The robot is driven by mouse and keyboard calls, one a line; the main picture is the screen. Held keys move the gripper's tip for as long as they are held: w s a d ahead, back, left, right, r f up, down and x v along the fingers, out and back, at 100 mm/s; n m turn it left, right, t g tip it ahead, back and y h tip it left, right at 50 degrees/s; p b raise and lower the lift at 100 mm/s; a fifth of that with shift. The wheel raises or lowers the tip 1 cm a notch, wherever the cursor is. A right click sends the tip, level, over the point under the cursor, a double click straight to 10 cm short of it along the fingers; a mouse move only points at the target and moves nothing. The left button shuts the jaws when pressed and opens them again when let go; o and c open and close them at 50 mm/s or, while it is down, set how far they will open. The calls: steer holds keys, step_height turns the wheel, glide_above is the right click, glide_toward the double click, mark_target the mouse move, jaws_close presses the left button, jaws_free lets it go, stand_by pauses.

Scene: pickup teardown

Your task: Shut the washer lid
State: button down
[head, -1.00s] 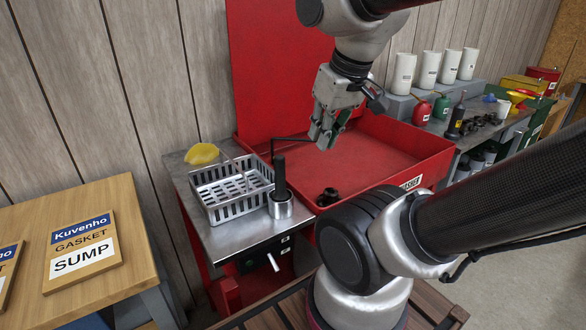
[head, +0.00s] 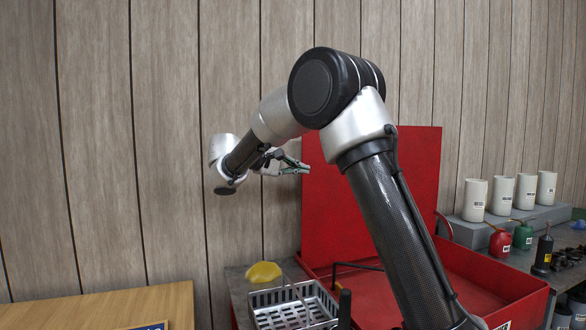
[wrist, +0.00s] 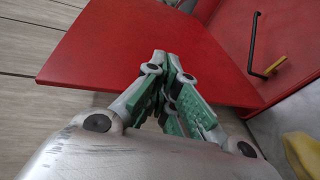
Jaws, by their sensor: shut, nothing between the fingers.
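The washer lid (head: 322,225) is a flat red panel standing upright, open, at the back of the red washer basin (head: 505,280). My arm covers part of the lid in the head view. My gripper (head: 303,168) is shut and empty at the lid's left edge, in its upper part. In the wrist view my gripper (wrist: 166,60) shows shut green-padded fingers in front of the lid (wrist: 110,45). I cannot tell whether the fingertips touch it.
A grey basket (head: 292,308) and a yellow cloth or sponge (head: 263,271) are left of the basin. A dark bent spout (wrist: 270,66) is over the basin. White canisters (head: 500,194) stand at right. A plank wall (head: 100,150) is behind.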

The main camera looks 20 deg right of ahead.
steer(key=w+a+t+h, duration=0.2)
steer(key=w+a, duration=0.5)
steer(key=x, duration=0.9)
steer(key=shift+f+n, duration=0.3)
steer(key=shift+s+d, duration=0.1)
steer(key=shift+d, duration=0.15)
